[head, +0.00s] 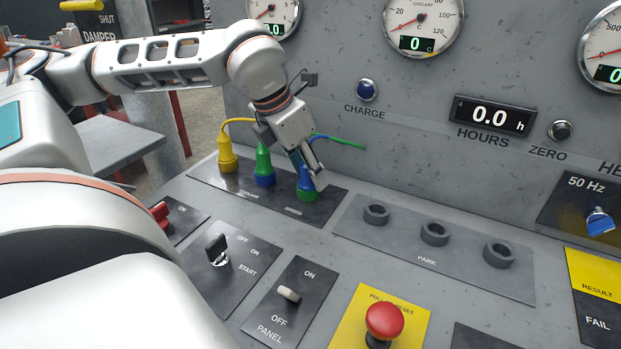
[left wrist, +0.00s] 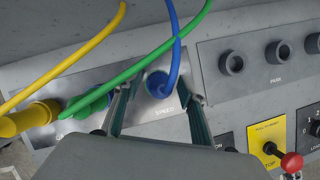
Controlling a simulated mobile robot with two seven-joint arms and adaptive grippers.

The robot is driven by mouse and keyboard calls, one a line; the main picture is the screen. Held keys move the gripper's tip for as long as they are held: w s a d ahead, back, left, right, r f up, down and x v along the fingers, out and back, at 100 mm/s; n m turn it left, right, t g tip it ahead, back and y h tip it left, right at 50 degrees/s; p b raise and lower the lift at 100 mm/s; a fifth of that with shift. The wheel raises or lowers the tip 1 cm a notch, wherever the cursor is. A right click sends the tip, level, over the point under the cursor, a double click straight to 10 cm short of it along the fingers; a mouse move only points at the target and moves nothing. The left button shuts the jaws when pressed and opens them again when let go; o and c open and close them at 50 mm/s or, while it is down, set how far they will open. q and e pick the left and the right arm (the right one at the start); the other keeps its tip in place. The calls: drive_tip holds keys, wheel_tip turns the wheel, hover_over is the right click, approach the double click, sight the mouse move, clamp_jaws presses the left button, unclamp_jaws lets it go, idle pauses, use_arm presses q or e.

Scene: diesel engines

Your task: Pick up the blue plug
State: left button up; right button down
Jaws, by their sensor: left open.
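The blue plug (head: 305,179) sits upright in a green-ringed socket (head: 307,195) on the dark plate marked SPEED. In the left wrist view the blue plug (left wrist: 157,84) shows with its blue cable rising from it. My left gripper (head: 309,172) is open and points down at the blue plug. In the left wrist view its fingers (left wrist: 159,98) stand on either side of the plug, and I cannot tell whether they touch it. The gripper partly hides the plug in the head view. My right gripper is not in view.
A green plug (head: 263,162) in a blue-ringed socket and a yellow plug (head: 227,153) stand to the left. Three empty grey PARK sockets (head: 435,232) lie to the right. The upright gauge panel (head: 350,150) rises behind.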

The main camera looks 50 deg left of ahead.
use_arm(q)
clamp_jaws()
idle(0.5)
